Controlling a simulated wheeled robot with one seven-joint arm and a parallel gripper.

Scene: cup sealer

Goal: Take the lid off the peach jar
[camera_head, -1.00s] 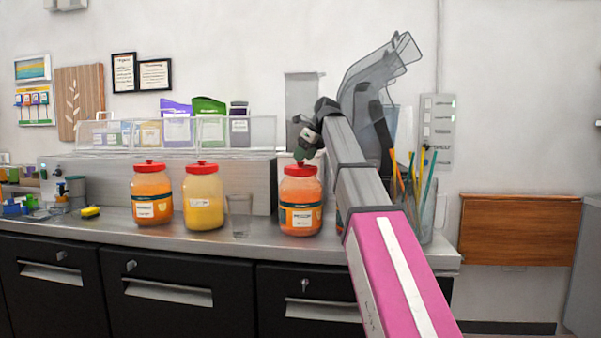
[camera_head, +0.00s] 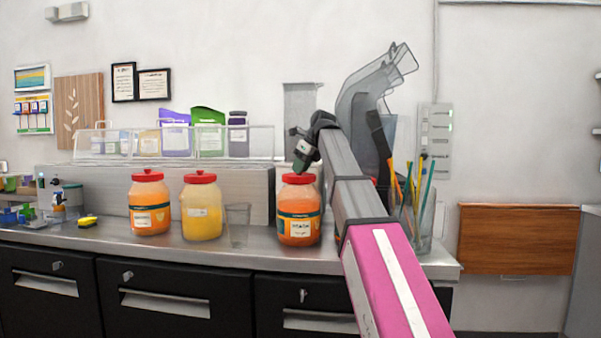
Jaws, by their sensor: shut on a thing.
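Three jars with red lids stand on the steel counter. The right jar (camera_head: 298,222) is orange, with a dark band and a white label whose small text seems to read peach; it stands upright below my gripper. My gripper (camera_head: 300,168) comes down from above and is shut on the red lid (camera_head: 298,179) of this jar, at its top. The fingertips are small and dark, so the exact hold is hard to see. The lid appears still seated on the jar mouth. The left jar (camera_head: 150,200) is also orange, and the middle jar (camera_head: 202,212) is yellow; both are lidded.
A clear cup (camera_head: 237,225) stands just left of the right jar. A cup of straws (camera_head: 422,215) and tall grey translucent pieces (camera_head: 365,90) stand to the right. A clear rack (camera_head: 240,142) with pouches is behind. A yellow sponge (camera_head: 88,222) lies at left.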

